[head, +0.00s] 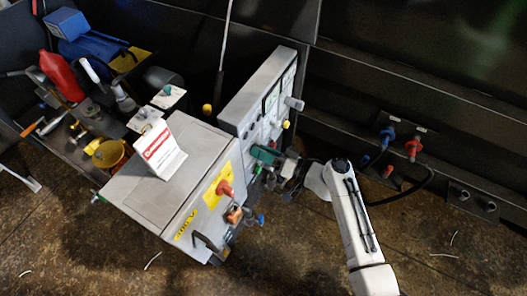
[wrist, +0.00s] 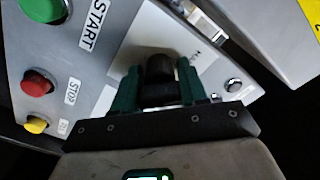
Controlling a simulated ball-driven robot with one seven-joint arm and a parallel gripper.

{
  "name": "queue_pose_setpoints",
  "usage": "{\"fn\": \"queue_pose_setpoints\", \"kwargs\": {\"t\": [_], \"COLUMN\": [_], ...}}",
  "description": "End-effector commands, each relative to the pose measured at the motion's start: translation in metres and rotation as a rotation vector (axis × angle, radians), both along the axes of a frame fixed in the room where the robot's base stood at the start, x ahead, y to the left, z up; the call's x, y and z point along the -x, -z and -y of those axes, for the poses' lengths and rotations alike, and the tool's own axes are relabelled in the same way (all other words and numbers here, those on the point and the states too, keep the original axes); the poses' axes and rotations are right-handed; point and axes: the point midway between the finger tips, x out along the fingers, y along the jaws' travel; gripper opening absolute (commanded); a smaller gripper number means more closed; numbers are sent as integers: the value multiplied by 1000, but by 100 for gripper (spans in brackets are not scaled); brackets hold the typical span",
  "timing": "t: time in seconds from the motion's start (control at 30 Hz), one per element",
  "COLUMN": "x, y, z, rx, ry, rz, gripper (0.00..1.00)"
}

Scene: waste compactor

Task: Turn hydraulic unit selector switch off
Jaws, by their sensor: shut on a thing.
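The selector switch (wrist: 160,66) is a black knob on a pale plate on the grey control panel, in the middle of the wrist view. My gripper (wrist: 159,78) has its green fingers on either side of the knob and is shut on it. In the head view my gripper (head: 264,157) is against the front of the grey control box (head: 254,92), and the switch is hidden behind it. I cannot read the switch position or the small print on its plate.
In the wrist view a green START button (wrist: 43,6), a red STOP button (wrist: 37,81) and a yellow button (wrist: 36,125) lie left. A grey cabinet (head: 150,200) with a red knob (head: 224,188) stands beside the box. Open floor lies in front.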

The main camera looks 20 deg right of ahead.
Motion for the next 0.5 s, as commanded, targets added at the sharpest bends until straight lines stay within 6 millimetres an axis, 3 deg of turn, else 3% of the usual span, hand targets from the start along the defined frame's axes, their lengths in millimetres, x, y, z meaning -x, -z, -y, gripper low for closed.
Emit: {"fn": "queue_pose_setpoints", "kwargs": {"t": [0.1, 0.5], "x": [0, 0], "y": [0, 1], "z": [0, 0], "rx": [0, -71], "ry": [1, 0], "rz": [-1, -52], "gripper": [12, 12]}}
